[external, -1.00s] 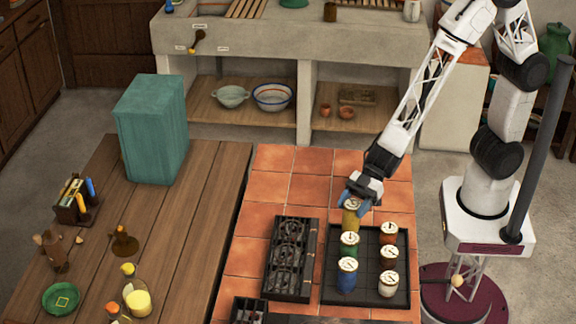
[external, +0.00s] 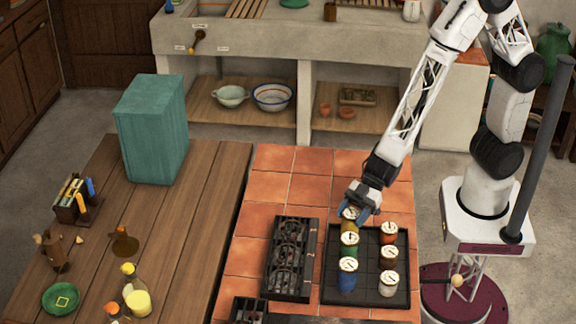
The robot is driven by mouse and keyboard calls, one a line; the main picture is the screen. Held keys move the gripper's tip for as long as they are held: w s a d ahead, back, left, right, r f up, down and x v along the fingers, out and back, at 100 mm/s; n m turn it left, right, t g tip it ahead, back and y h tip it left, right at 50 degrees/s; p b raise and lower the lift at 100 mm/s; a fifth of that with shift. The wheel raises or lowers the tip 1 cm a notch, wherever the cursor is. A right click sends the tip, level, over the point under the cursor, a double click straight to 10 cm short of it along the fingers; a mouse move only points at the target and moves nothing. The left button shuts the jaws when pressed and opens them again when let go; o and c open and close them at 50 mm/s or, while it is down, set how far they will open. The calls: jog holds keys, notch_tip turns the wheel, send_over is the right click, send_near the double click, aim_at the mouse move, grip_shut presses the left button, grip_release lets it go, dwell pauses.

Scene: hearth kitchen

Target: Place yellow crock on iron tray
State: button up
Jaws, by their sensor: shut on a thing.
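The yellow crock (external: 349,225) has a pale lid with a dark mark and stands upright at the back left of the iron tray (external: 368,289). My gripper (external: 356,208) is shut on the yellow crock from above and behind. Its fingers cover part of the lid and side. The crock is at or just above the tray; I cannot tell if its base touches, since the green crock (external: 350,251) in front hides it. A blue crock (external: 347,282) is at the front left of the tray.
A red crock (external: 389,242), a dark crock (external: 389,263) and a cream crock (external: 388,290) form the tray's right column. A black iron grate (external: 290,258) lies left of the tray. Terracotta tiles (external: 290,187) behind it are clear.

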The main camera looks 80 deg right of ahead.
jog(key=shift+f, duration=0.15)
jog(key=o, duration=1.1)
jog(key=shift+o, duration=0.2)
jog(key=shift+r, duration=0.2)
jog(key=shift+v, duration=0.9)
jog(key=v, duration=1)
jog(key=shift+d, duration=0.15)
